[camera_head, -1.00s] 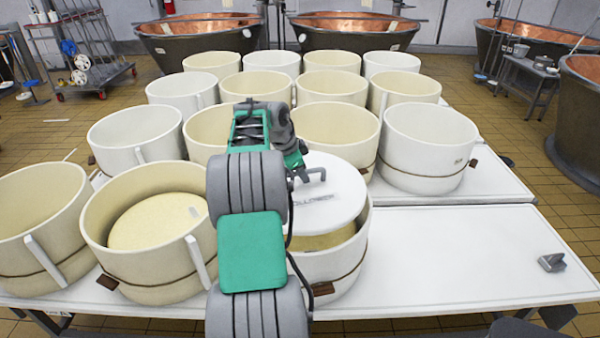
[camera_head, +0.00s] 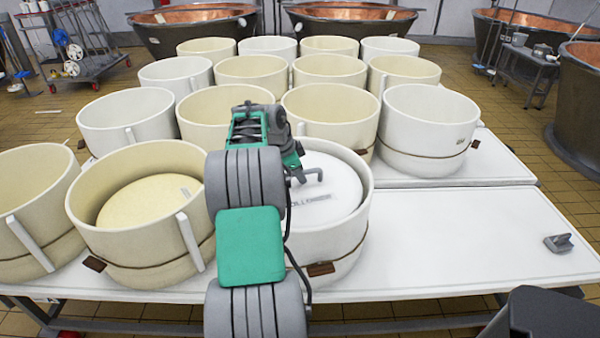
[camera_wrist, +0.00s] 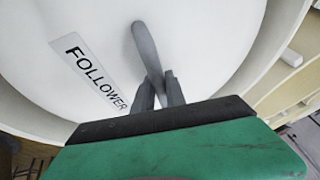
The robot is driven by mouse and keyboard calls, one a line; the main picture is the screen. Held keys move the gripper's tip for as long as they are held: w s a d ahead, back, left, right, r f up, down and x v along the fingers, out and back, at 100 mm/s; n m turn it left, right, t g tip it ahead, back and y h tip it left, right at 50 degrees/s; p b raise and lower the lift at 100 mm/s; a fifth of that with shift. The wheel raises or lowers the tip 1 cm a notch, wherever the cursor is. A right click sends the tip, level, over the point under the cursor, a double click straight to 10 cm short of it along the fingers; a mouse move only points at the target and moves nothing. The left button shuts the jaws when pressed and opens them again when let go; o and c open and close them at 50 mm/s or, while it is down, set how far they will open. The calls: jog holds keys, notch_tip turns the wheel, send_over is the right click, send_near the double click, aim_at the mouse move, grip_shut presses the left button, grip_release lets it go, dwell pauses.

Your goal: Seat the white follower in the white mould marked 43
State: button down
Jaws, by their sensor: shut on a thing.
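The white follower (camera_head: 335,195), a round disc labelled FOLLOWER, lies inside the rim of a white mould (camera_head: 345,255) at the front, right of my arm. My gripper (camera_head: 302,176) is shut on the follower's grey handle (camera_head: 314,173). In the wrist view, the fingers (camera_wrist: 160,88) close on the handle (camera_wrist: 146,45) above the follower's face (camera_wrist: 100,25), with the mould rim (camera_wrist: 285,35) curving round it. My arm hides the mould's left side. I cannot tell whether the follower rests on anything below. No number 43 is readable; the mould has a brown tag.
A cream mould with a cream disc inside (camera_head: 150,250) stands just left of my arm. Several open white and cream moulds (camera_head: 430,130) crowd behind. The white table (camera_head: 450,250) is clear to the right, except for a small grey object (camera_head: 558,243). Copper vats (camera_head: 350,22) stand behind.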

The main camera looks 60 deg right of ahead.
aim_at(299, 184)
jog(key=shift+d+f+b, duration=0.1)
jog(key=shift+f+b, duration=1.7)
jog(key=shift+f, duration=0.65)
jog(key=shift+f+b, duration=0.65)
jog(key=shift+f, duration=0.2)
